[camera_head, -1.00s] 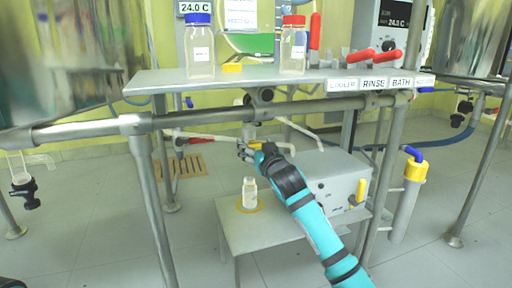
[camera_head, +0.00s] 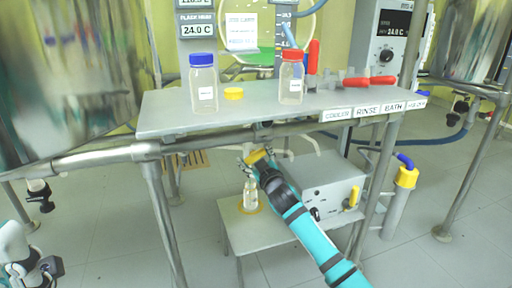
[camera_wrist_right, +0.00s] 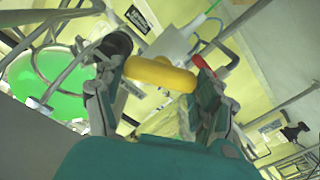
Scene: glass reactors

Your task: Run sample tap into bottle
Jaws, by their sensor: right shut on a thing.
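A small clear bottle (camera_head: 250,196) stands upright on a yellow ring on the low grey table (camera_head: 232,222). Its top is close below my right gripper, and I cannot tell whether liquid is in it. My right gripper (camera_head: 254,159) is shut on the yellow tap handle (camera_head: 259,155), under the shelf. In the right wrist view the handle (camera_wrist_right: 160,73) lies across between the two fingers (camera_wrist_right: 158,90). The tap outlet is mostly hidden behind the gripper. My left gripper (camera_head: 38,272) shows partly at the lower left edge, away from the tap; its fingers are unclear.
A grey box unit (camera_head: 325,182) stands right of the small bottle. Metal frame legs (camera_head: 165,215) flank the low table.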

